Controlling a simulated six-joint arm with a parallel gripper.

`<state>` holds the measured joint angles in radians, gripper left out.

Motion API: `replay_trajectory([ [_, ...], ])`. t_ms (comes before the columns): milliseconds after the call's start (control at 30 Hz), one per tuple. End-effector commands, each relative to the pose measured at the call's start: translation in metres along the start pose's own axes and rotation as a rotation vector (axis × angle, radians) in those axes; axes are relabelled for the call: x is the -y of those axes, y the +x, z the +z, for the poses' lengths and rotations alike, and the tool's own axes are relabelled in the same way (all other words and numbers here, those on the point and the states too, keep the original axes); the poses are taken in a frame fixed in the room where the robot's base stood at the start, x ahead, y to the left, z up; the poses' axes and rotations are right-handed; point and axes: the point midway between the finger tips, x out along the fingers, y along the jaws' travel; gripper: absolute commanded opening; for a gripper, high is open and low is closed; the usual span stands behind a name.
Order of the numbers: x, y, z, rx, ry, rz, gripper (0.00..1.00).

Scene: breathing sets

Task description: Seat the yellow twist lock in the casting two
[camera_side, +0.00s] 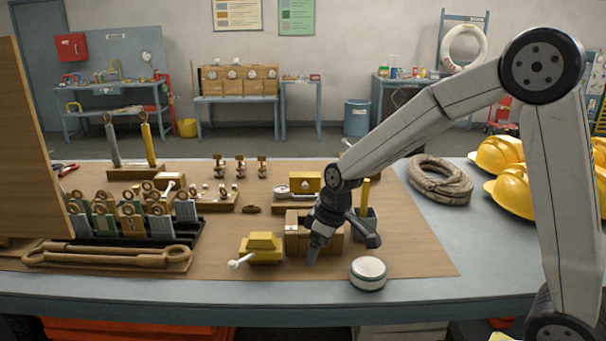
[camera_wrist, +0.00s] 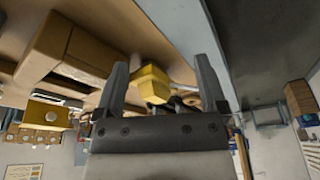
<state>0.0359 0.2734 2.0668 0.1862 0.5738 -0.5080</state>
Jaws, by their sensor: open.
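A yellow twist lock (camera_side: 262,250) with a white-knobbed lever lies on the brown mat, left of my gripper. A similar yellow piece (camera_side: 307,182) sits farther back on a brown block with a pale lever. A brown block-shaped casting (camera_side: 297,240) stands just behind my gripper and is partly hidden by it; no number is readable on it. My gripper (camera_side: 341,252) is open and empty, low over the mat, its fingers spread. In the wrist view, a yellow twist lock (camera_wrist: 150,84) shows in the gap between my fingers, apart from them. A brown casting (camera_wrist: 70,50) is at the left there.
A rack of tagged pieces (camera_side: 150,237) and a long wrench-like tool (camera_side: 110,258) fill the left. A rope coil (camera_side: 440,178) and yellow helmets (camera_side: 515,188) lie right.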

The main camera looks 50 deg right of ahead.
Motion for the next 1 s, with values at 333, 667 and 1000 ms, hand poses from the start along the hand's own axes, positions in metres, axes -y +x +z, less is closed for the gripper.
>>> replay_trajectory([
  [333, -0.026, 0.003, -0.088, -0.064, -0.251, -0.083, 0.91],
  [667, -0.038, 0.003, -0.134, -0.127, -0.422, -0.131, 0.91],
  [1000, -0.038, 0.007, -0.137, -0.131, -0.439, -0.136, 0.91],
])
